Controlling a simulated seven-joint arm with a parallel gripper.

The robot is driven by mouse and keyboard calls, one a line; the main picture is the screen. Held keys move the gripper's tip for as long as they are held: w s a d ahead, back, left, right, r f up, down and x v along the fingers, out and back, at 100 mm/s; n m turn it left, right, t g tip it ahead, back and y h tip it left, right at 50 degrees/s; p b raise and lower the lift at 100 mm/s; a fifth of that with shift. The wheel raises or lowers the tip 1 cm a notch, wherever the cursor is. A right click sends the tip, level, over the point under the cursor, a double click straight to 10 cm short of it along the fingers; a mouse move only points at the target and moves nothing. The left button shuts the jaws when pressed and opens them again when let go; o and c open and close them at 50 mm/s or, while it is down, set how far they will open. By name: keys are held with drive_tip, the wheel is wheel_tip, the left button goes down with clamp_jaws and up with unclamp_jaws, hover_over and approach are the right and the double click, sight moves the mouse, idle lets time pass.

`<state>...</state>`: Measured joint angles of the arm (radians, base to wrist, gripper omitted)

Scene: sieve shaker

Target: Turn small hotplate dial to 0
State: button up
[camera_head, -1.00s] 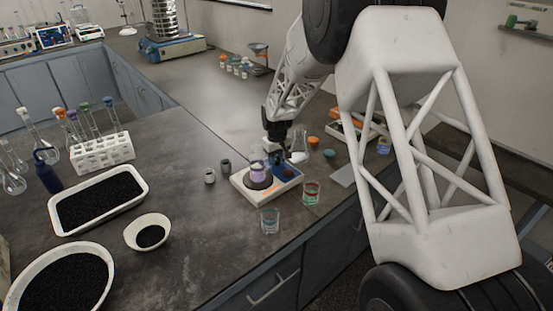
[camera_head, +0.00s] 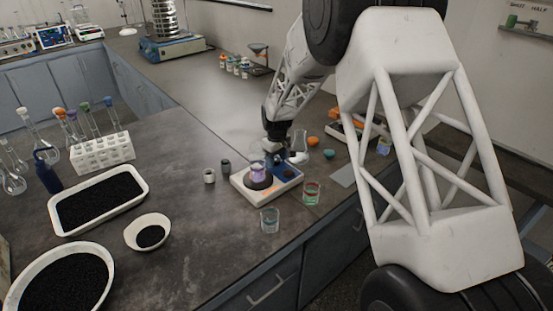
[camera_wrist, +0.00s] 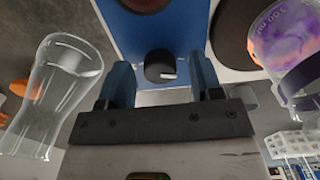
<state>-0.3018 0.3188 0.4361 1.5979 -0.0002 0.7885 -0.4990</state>
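The small hotplate (camera_head: 250,190) is white with a blue control panel (camera_wrist: 185,25) and stands near the counter's front edge. A beaker with purple contents (camera_head: 258,173) stands on its dark round plate; it also shows in the wrist view (camera_wrist: 283,35). In the wrist view a black dial (camera_wrist: 158,68) with a short white mark pointing right is on the blue panel. My gripper (camera_wrist: 163,77) is open, its two blue fingers on either side of the dial with gaps visible. I cannot tell how deep they reach. In the head view my gripper (camera_head: 277,158) is above the panel side of the hotplate.
A clear glass flask (camera_wrist: 55,90) is close to the left of my gripper in the wrist view. Glass beakers (camera_head: 270,220) and (camera_head: 311,193) stand in front of the hotplate. Two small cups (camera_head: 209,176) stand left of it.

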sight(277, 160)
drive_tip(key=shift+r, duration=0.1)
drive_tip(key=shift+r, duration=3.8)
drive_tip(key=shift+s+d+r, duration=0.15)
drive_tip(key=shift+r, duration=0.1)
drive_tip(key=s+d+r+m+t, duration=0.1)
drive_tip(key=s+d+r+m, duration=0.1)
drive_tip(key=s+d+r, duration=0.85)
drive_tip(key=s+d+r+m, duration=0.3)
drive_tip(key=s+d+r, duration=0.35)
drive_tip(key=s, duration=0.65)
drive_tip(key=s+d+m, duration=0.2)
drive_tip(key=s+d, duration=0.2)
drive_tip(key=s, duration=1)
drive_tip(key=s+d+r+m+t, duration=0.1)
drive_tip(key=s+d, duration=0.3)
drive_tip(key=s, duration=1)
drive_tip(key=shift+d+m+t, duration=0.2)
drive_tip(key=shift+m+t, duration=0.1)
drive_tip(key=shift+m, duration=0.4)
